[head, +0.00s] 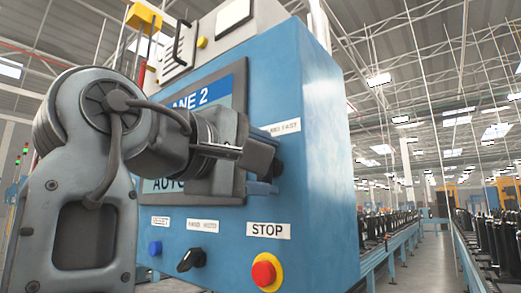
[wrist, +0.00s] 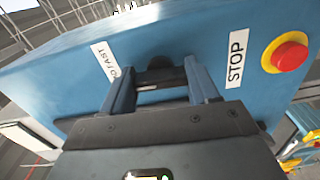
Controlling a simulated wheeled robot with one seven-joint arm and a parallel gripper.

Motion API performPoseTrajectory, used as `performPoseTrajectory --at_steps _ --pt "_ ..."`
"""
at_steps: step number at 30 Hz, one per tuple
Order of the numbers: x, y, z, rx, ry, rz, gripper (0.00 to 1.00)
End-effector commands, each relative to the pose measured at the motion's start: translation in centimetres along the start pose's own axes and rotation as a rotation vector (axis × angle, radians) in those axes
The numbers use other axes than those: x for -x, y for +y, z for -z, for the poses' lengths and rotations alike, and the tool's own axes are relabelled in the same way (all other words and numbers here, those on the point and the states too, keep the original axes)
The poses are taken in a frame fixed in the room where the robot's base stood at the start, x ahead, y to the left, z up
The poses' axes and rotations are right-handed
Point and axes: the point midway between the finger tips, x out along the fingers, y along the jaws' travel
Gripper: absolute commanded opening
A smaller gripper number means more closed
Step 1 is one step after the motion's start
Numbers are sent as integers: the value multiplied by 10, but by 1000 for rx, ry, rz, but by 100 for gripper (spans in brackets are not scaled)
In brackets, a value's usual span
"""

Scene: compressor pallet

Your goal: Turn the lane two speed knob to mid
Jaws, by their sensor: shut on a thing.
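The blue lane two cabinet (head: 310,150) has a screen reading "LANE 2" (head: 203,97). My gripper (head: 272,172) is at the cabinet's front face, just under a partly covered label ending in "FAST" (head: 284,127). In the wrist view my gripper (wrist: 160,80) has its two blue-grey fingers on either side of the dark speed knob (wrist: 161,74) and is shut on it. Only the knob's dark top shows between the fingers; its pointer is hidden, so I cannot tell its setting. In the head view my gripper covers the knob.
A red STOP button (head: 264,273) on a yellow ring sits below my gripper; it also shows in the wrist view (wrist: 289,56). A black selector knob (head: 191,260) and a blue button (head: 154,248) are to its left. A conveyor (head: 405,240) with dark parts runs at right.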

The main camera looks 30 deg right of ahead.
Motion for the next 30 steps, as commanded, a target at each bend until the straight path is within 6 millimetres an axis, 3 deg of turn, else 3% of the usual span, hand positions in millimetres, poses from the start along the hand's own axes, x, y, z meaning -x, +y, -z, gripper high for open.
performPoseTrajectory --at_steps 20,21,28,30 --pt "0 -1 1 60 2 0 29" --pt "0 -1 1 60 2 0 62" --pt "0 0 0 59 1 0 84" --pt "0 0 0 59 1 0 85"
